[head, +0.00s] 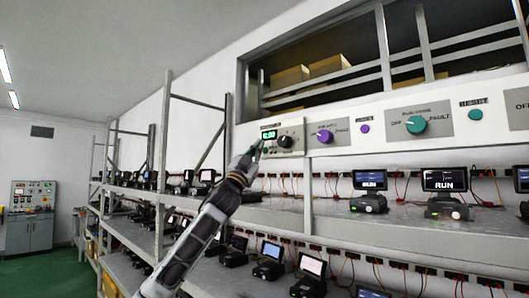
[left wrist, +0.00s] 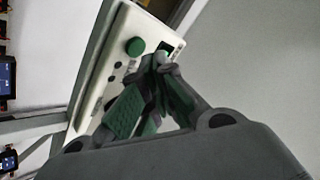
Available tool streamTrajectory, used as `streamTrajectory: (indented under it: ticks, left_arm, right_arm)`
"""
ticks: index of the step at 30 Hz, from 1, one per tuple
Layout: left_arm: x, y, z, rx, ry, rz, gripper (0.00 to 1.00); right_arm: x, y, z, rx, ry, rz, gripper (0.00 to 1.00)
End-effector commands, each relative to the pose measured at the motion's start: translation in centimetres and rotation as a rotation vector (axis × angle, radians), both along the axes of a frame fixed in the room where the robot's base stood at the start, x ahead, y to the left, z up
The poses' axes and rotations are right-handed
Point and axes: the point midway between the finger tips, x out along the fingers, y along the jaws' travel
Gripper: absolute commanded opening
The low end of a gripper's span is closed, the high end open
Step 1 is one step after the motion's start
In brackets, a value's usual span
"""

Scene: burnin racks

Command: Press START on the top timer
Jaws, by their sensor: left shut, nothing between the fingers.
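The timer (head: 268,135) is a small panel with a lit green display, at the left end of the long white control strip above the shelf. A black knob (head: 285,141) sits to the right of its display. My left gripper (head: 253,150) is shut and empty, its tips just below and left of the display. In the left wrist view the closed fingertips (left wrist: 160,62) are close to the pale panel (left wrist: 105,72), beside a round green button (left wrist: 135,46). They partly cover a dark display; I cannot tell whether they touch the panel. My right gripper is out of view.
To the right along the strip are a purple knob (head: 325,136) and a teal knob (head: 416,124). Shelves below hold several small devices with screens, one reading RUN (head: 444,180), and red cables. A grey cabinet (head: 31,216) stands far left on green floor.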

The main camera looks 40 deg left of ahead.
Motion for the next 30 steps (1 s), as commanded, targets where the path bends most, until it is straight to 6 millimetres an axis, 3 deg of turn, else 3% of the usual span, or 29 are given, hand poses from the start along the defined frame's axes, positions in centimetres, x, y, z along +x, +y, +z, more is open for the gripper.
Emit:
streamTrajectory:
  ticks: [30]
  left_arm:
    - [0.83,-0.07,0.04,0.0,0.0,0.0,0.0]
  right_arm:
    - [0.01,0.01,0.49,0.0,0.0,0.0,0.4]
